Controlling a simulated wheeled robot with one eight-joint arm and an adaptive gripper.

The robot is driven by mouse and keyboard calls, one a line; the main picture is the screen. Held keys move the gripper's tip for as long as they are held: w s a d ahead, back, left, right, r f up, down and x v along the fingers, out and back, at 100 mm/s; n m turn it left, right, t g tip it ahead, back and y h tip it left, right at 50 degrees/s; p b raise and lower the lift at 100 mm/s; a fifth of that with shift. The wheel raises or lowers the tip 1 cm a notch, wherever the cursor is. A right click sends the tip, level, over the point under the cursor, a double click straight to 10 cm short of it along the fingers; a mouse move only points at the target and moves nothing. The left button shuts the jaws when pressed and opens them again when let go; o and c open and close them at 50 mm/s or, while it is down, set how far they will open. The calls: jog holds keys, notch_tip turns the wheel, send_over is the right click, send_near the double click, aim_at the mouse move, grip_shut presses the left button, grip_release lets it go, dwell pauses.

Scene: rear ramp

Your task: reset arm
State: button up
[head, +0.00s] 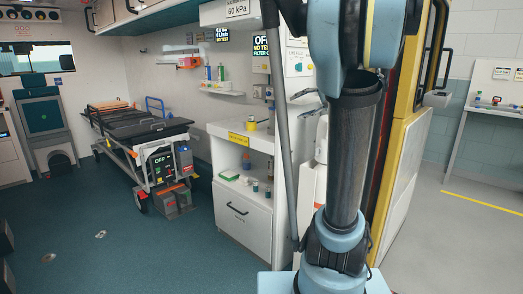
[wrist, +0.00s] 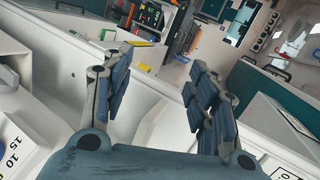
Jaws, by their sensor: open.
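My arm stands upright in the right half of the head view, blue and black, in front of the cabinet and the yellow door edge. Its upper end runs out of the top of the picture, so the gripper does not show there. In the wrist view my gripper (wrist: 155,98) has its two blue padded fingers spread wide apart. Nothing is between the fingers. The view behind them is tilted.
A white cabinet (head: 242,222) with an open shelf of small bottles stands left of my arm. A stretcher (head: 130,125) is further back. The teal floor (head: 105,215) is mostly clear. A yellow door (head: 405,165) stands right of my arm. A white bench (head: 495,103) is at far right.

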jog(key=s+a+f+n+g+h, duration=0.2)
jog(key=s+a+f, duration=0.2)
jog(key=s+f, duration=0.55)
jog(key=s+d+f+n+g+h, duration=0.1)
jog(key=s+d+f+n+h, duration=0.1)
jog(key=s+f, duration=0.7)
jog(key=s+d+f+n+g+h, duration=0.2)
jog(key=s+d+f+h, duration=0.2)
jog(key=s+f, duration=0.5)
notch_tip(320, 180, down, 4)
jog(key=h, duration=0.2)
jog(key=shift+d+h, duration=0.3)
jog(key=shift+d, duration=0.05)
jog(key=shift+s, duration=0.1)
